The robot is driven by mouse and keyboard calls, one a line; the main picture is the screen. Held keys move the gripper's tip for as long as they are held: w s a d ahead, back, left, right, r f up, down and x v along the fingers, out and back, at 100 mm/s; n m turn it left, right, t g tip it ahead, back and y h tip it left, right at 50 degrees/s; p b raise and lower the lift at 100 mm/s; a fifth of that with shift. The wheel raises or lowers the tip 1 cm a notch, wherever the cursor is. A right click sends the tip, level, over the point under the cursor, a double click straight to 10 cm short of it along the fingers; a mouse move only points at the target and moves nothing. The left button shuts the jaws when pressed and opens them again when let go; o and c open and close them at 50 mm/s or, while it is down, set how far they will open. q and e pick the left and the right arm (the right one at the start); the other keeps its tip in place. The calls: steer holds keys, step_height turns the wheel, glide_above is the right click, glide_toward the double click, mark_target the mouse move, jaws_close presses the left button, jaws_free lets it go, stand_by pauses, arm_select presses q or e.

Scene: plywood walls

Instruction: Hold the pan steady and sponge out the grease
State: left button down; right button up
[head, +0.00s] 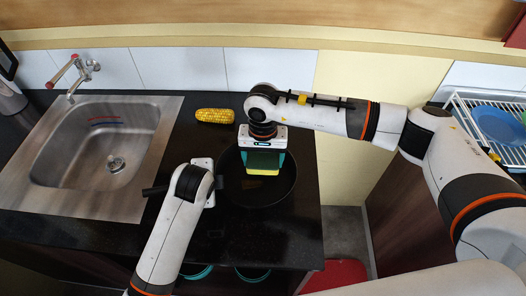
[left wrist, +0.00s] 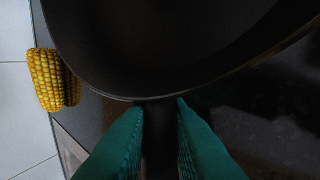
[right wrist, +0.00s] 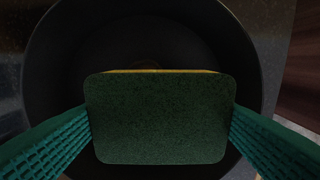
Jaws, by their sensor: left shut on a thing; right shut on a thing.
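The dark pan (head: 278,190) sits on the black counter, and its inside fills much of the right wrist view (right wrist: 70,60). My left gripper (left wrist: 160,104) is shut on the pan's handle (left wrist: 159,140), close to the rim. My right gripper (right wrist: 159,122) is shut on the sponge (right wrist: 160,118), green on the scouring side with a yellow layer at its far edge. In the head view the sponge (head: 263,160) is over the inside of the pan. I cannot tell whether it touches the pan floor. A faint brownish patch (right wrist: 150,62) shows on the pan floor beyond the sponge.
A corn cob (head: 214,116) lies on the counter behind the pan. A steel sink (head: 90,150) with a tap is to the left. A dish rack (head: 510,155) with a blue plate (head: 497,124) stands at the far right. The counter's right edge is close to the pan.

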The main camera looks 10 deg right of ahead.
mark_target(263, 174)
step_height(263, 174, down, 3)
steer(key=shift+f, duration=0.2)
steer(key=shift+w+a+f, duration=0.1)
steer(key=shift+a+f, duration=0.1)
steer(key=shift+a, duration=0.45)
steer(key=shift+w+a, duration=0.15)
steer(key=shift+a, duration=0.45)
steer(key=shift+w+a, duration=0.15)
steer(key=shift+a, duration=0.4)
steer(key=shift+d+f, duration=0.1)
steer(key=shift+d, duration=0.2)
steer(key=shift+s+d, duration=0.2)
steer(key=shift+d, duration=0.6)
steer(key=shift+s+d, duration=0.2)
steer(key=shift+d, duration=0.55)
steer(key=shift+s+a, duration=0.15)
steer(key=shift+s, duration=0.4)
steer(key=shift+s+a, duration=0.15)
steer(key=shift+s, duration=0.4)
arm_select(q)
steer(key=shift+r, duration=0.1)
arm_select(e)
steer(key=shift+a, duration=0.65)
steer(key=shift+w+a, duration=0.25)
steer(key=shift+a, duration=0.9)
steer(key=shift+s+d, duration=0.2)
steer(key=shift+d, duration=0.75)
steer(key=shift+s+d, duration=0.15)
steer(key=shift+d, duration=0.75)
steer(key=shift+r, duration=4.05)
